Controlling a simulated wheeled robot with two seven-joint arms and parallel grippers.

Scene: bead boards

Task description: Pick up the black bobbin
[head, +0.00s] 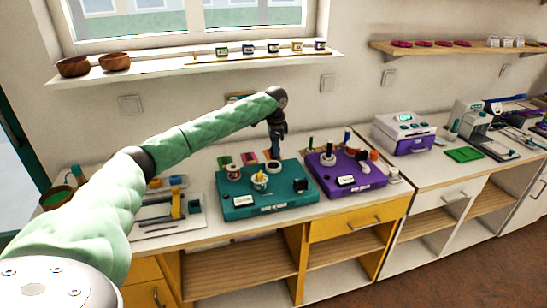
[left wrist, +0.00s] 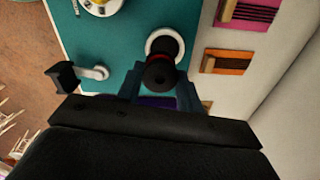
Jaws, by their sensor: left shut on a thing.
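My left gripper (head: 277,153) is above the back edge of the teal board (head: 240,212). In the left wrist view, the gripper (left wrist: 160,92) is shut on a round black piece with a red band, which looks like the black bobbin (left wrist: 158,72). The bobbin is over or in front of a white ring (left wrist: 152,40) on the board; I cannot tell whether they touch. The fingers hide part of the bobbin. My right gripper is not in view.
A purple board (head: 345,180) with upright pegs is to the right. Coloured cards (left wrist: 228,62) lie near the wall. A yellow-and-grey device (head: 165,208) is at left.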

